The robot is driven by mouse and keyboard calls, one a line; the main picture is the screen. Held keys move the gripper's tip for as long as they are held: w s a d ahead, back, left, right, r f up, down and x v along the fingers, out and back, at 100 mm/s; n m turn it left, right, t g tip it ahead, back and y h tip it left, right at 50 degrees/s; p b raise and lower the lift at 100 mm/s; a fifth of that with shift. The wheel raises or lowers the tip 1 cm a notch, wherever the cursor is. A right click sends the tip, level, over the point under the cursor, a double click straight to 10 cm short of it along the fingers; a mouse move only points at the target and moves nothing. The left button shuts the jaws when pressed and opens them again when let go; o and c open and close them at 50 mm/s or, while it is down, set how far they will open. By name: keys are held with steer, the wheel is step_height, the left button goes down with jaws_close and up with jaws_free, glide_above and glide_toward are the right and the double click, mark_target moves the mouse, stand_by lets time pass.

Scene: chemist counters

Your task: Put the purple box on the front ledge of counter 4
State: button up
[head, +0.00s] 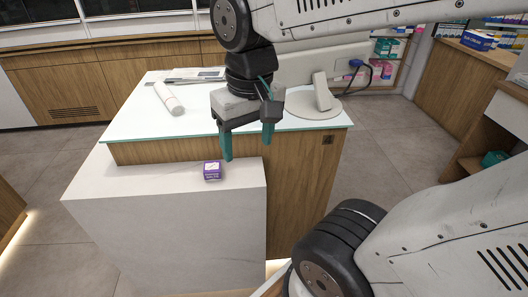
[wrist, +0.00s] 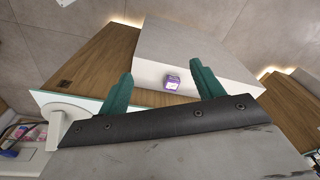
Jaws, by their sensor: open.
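The purple box (head: 212,171) stands on the white front ledge (head: 130,185) of the counter in the head view. It also shows in the wrist view (wrist: 172,82), on the ledge (wrist: 200,50) close to the wooden panel. Nothing is held. No counter number is readable.
The glass-topped upper counter (head: 200,130) carries a white roll (head: 168,98), papers (head: 195,75) and a monitor on a round white stand (head: 313,104). Shelves with boxes (head: 390,47) stand behind. Another counter (head: 465,60) is at the right. The ledge's left part is clear.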

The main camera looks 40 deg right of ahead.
steer(key=shift+n, duration=0.7)
steer(key=s, duration=0.5)
steer(key=shift+a+f, duration=0.15)
